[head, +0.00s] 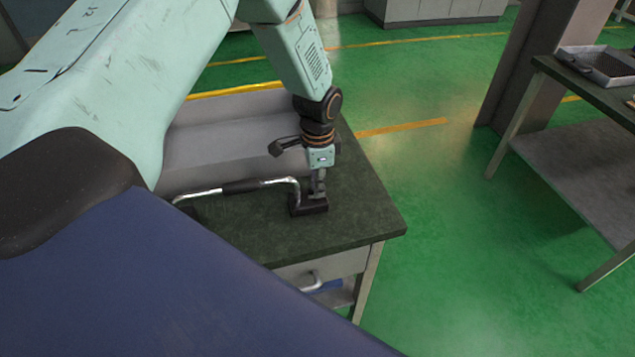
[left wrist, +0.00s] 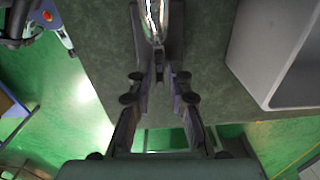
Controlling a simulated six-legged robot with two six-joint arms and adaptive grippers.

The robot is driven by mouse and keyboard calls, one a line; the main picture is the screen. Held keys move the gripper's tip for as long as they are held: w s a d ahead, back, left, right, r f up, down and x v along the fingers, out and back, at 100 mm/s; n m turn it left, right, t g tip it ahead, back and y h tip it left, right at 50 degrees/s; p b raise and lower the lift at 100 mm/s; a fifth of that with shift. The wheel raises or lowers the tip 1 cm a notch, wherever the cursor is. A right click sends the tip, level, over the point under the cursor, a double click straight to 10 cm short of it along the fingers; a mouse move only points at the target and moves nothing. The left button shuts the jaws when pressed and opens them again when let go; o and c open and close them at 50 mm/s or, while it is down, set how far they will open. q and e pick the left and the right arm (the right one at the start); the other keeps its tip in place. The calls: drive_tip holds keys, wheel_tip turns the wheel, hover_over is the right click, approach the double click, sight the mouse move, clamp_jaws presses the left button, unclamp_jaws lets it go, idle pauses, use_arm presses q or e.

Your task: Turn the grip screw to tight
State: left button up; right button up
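My left gripper (head: 318,190) points down at the dark block (head: 309,207) on the workbench. A bent chrome bar with a black middle grip (head: 241,187) runs left from this block. In the left wrist view the chrome bar (left wrist: 156,18) comes in from the top, and the fingers of the left gripper (left wrist: 160,66) converge below it. The fingertips are close together on a small narrow dark piece, which looks like the grip screw (left wrist: 160,62). The fingers mostly hide it, and its turn position cannot be read. My right gripper is in neither view.
The dark green bench top (head: 350,215) is clear to the right of the block. A grey open bin (head: 225,140) stands behind the bar. Another table with a tray (head: 600,65) stands far right.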

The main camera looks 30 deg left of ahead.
use_arm(q)
wheel_tip(320, 180, up, 12)
idle(0.6)
idle(0.5)
